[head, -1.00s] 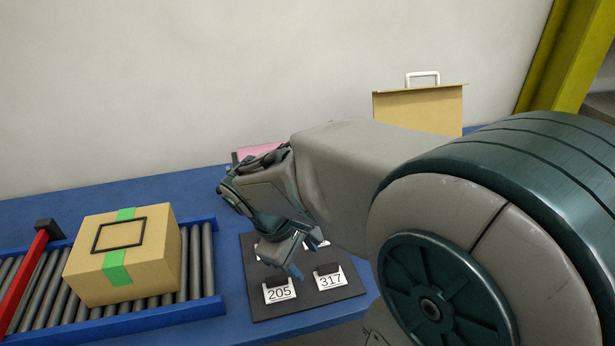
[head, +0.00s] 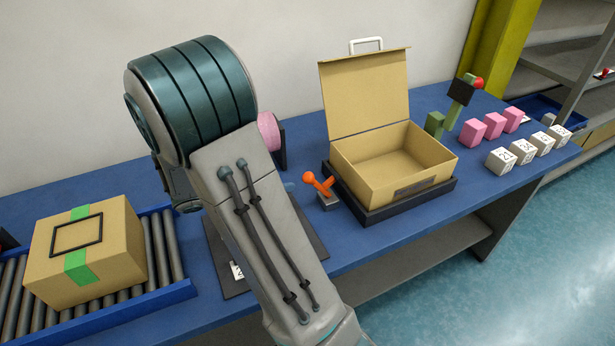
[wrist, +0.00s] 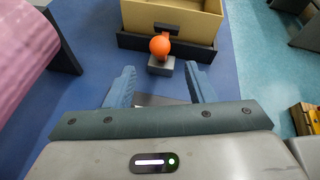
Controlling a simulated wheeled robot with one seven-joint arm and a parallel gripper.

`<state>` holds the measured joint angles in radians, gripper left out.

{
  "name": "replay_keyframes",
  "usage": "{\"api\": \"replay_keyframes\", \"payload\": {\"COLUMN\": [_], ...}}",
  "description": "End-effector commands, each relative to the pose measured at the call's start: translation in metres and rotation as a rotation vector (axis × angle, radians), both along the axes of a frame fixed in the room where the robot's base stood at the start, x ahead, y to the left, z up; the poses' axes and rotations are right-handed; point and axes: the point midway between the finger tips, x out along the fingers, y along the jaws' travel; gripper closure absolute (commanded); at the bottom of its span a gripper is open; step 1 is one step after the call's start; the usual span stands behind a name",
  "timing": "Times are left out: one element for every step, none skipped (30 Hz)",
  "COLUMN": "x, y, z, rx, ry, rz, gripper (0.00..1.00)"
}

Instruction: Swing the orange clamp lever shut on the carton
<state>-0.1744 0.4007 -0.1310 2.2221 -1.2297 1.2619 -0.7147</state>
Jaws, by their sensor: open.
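The orange clamp lever (head: 319,184) stands on a small grey base (head: 328,201) at the left front side of the open carton (head: 385,154). The tan carton sits in a dark tray (head: 402,208) with its lid raised at the back. In the wrist view the lever's round orange end (wrist: 160,46) is beyond my fingertips, roughly midway between them, with the carton (wrist: 178,17) behind it. My gripper (wrist: 160,84) is open and empty, apart from the lever. In the head view my arm hides the gripper.
A closed taped box (head: 85,250) rests on a roller conveyor (head: 165,250) at left. A pink roll (head: 268,132) stands behind my arm; it looms at left in the wrist view (wrist: 25,55). Pink blocks (head: 493,125) and white numbered blocks (head: 520,150) line the right.

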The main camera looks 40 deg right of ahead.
Motion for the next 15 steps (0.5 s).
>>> {"api": "replay_keyframes", "payload": {"x": [-0.002,-0.003,-0.003,-0.004,-0.005,-0.005,-0.006,-0.006,-0.007,-0.007,-0.007,-0.007,-0.007,-0.007,-0.008], "y": [-0.012,-0.018,-0.026,-0.032,-0.038,-0.045,-0.051,-0.056,-0.062,-0.066,-0.070,-0.075,-0.078,-0.080,-0.083], "z": [-0.004,-0.007,-0.010,-0.012,-0.015,-0.018,-0.020,-0.022,-0.025,-0.027,-0.029,-0.030,-0.032,-0.033,-0.034], "rx": [0.000,0.000,0.000,0.000,0.001,0.000,0.001,0.001,0.001,0.003,0.002,0.002,0.001,0.002,0.003], "ry": [0.004,0.005,0.003,0.003,0.003,0.004,0.002,0.002,0.003,0.003,0.001,0.000,0.001,0.001,0.001], "rz": [-0.005,-0.006,-0.005,-0.005,-0.005,-0.005,-0.006,-0.005,-0.004,-0.003,-0.004,-0.003,-0.002,-0.003,-0.002], "gripper": [0.51,0.51,0.51,0.51,0.51,0.51,0.51,0.51,0.51,0.51,0.51,0.51,0.51,0.51,0.51]}}
